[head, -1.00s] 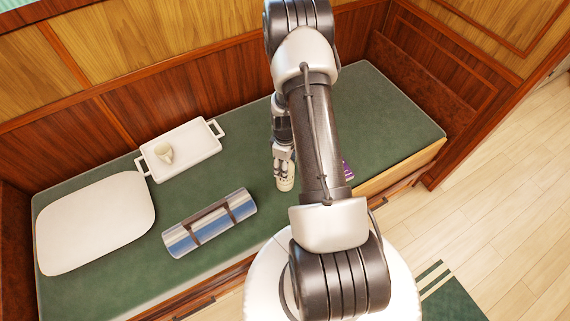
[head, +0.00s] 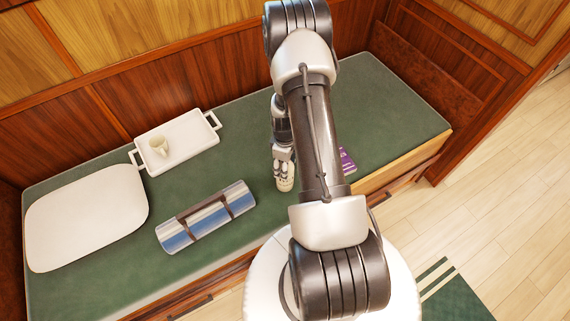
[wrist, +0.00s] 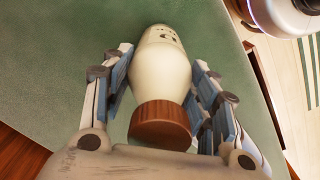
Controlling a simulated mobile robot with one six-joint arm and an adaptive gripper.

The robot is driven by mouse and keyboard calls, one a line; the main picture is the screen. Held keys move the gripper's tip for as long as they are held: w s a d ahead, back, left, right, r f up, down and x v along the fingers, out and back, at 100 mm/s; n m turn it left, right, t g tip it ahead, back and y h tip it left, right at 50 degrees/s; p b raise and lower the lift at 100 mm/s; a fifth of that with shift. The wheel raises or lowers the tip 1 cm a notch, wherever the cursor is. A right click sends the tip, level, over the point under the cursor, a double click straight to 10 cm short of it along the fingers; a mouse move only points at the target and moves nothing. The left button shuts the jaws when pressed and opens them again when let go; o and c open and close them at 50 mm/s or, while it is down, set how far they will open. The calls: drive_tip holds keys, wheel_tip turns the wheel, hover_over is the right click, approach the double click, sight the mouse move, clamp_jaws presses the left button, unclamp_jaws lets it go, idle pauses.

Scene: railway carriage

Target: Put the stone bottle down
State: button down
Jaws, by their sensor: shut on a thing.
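The stone bottle (wrist: 161,75) is cream-coloured with a brown cap and small dark marks. In the wrist view it lies between the two fingers of my gripper (wrist: 160,95), cap towards the palm. My gripper is shut on it. In the head view my gripper (head: 284,165) points down over the green bench (head: 255,145), with the pale bottle (head: 285,184) at its fingertips. The bottle's lower end is close to the bench top; I cannot tell whether it touches.
A rolled striped blanket (head: 205,217) lies left of the gripper. A white tray (head: 190,147) with a cup (head: 159,145) and a white cushion (head: 85,215) are further left. A purple thing (head: 347,161) shows partly behind my arm. The bench is bare at the right.

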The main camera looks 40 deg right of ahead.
drive_tip(key=shift+f, duration=0.3)
idle(0.5)
drive_tip(key=c, duration=0.6)
unclamp_jaws()
drive_tip(key=shift+o, duration=0.2)
wheel_tip(320, 180, up, 12)
drive_tip(key=shift+r, duration=0.1)
drive_tip(key=shift+c, duration=0.2)
clamp_jaws()
idle(0.9)
idle(1.0)
